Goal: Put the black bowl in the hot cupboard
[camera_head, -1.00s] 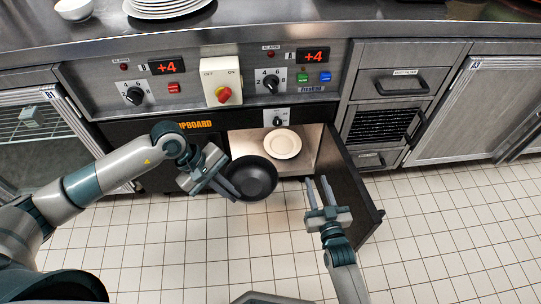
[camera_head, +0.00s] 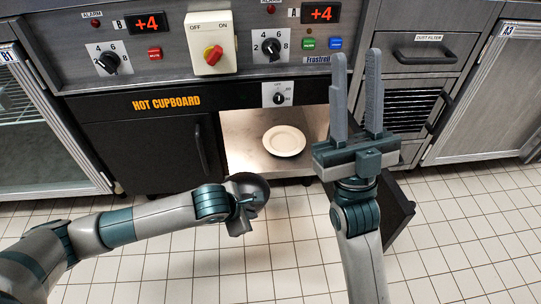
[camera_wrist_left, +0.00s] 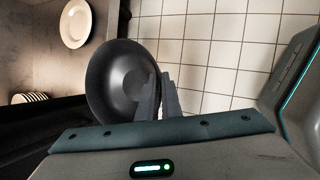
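The black bowl (camera_head: 254,184) shows only partly in the head view, behind my left wrist. In the left wrist view the bowl (camera_wrist_left: 112,72) shows its inside, and the fingers of my left gripper (camera_wrist_left: 160,92) are closed over its rim. The hot cupboard (camera_head: 240,130) is open, and the bowl is in front of and below its opening. A white plate (camera_head: 284,141) lies inside; it also shows in the left wrist view (camera_wrist_left: 75,22). My right gripper (camera_head: 357,95) is open and empty, fingers pointing up, in front of the opening's right side.
The open cupboard door (camera_head: 398,208) stands out on the right, partly behind my right arm. A closed black door (camera_head: 155,150) is left of the opening. Cupboard floor around the plate is clear.

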